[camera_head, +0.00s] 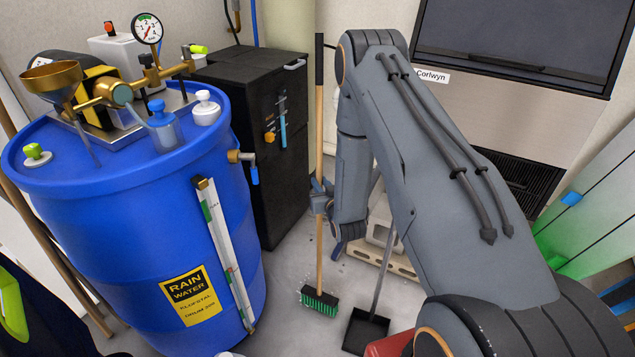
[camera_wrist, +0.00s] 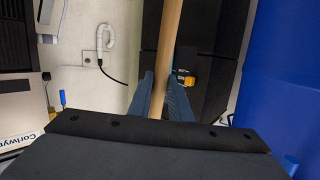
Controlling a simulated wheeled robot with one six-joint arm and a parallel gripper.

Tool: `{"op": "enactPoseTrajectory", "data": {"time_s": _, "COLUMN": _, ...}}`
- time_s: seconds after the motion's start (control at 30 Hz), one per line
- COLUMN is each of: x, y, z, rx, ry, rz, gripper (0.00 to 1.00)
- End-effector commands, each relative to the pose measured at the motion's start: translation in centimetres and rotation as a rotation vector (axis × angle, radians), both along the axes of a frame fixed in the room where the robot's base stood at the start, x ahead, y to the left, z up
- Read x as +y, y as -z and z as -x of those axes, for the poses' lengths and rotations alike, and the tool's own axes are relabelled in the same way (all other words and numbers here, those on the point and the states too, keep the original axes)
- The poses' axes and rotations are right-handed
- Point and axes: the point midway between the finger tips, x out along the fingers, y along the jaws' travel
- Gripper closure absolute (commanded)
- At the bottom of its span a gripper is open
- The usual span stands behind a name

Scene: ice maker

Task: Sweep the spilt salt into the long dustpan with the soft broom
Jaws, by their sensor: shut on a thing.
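The soft broom has a long wooden handle (camera_head: 320,150) with a black top and a dark head with green bristles (camera_head: 319,302). It stands nearly upright, its head at or just above the floor; I cannot tell if it touches. My gripper (camera_head: 321,194) is shut on the handle around its middle. The wrist view shows the handle (camera_wrist: 170,35) between my blue fingers (camera_wrist: 161,92). The long dustpan, a black pan (camera_head: 367,331) with a grey upright handle (camera_head: 384,272), stands on the floor right of the broom head. I cannot clearly make out the salt on the pale floor.
A big blue rain-water drum (camera_head: 120,230) with gauge and funnel stands left. A black cabinet (camera_head: 270,190) is behind the broom. A pallet (camera_head: 397,264) with grey blocks lies behind the dustpan. A red object (camera_head: 390,345) is at the front. Bare floor (camera_head: 285,275) surrounds the broom.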

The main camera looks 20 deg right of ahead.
Motion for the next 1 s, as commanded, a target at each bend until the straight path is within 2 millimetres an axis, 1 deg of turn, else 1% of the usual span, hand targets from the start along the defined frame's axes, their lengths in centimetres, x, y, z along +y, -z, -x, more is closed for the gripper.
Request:
{"op": "enactPoseTrajectory", "data": {"time_s": 0.37, "x": -0.2, "y": -0.1, "z": 0.2, "rx": 0.000, "ry": 0.001, "rz": 0.001, "gripper": 1.00}}
{"op": "enactPoseTrajectory", "data": {"time_s": 1.0, "x": -2.6, "y": -0.3, "z": 2.7, "rx": -0.002, "ry": 0.001, "rz": 0.000, "gripper": 1.00}}
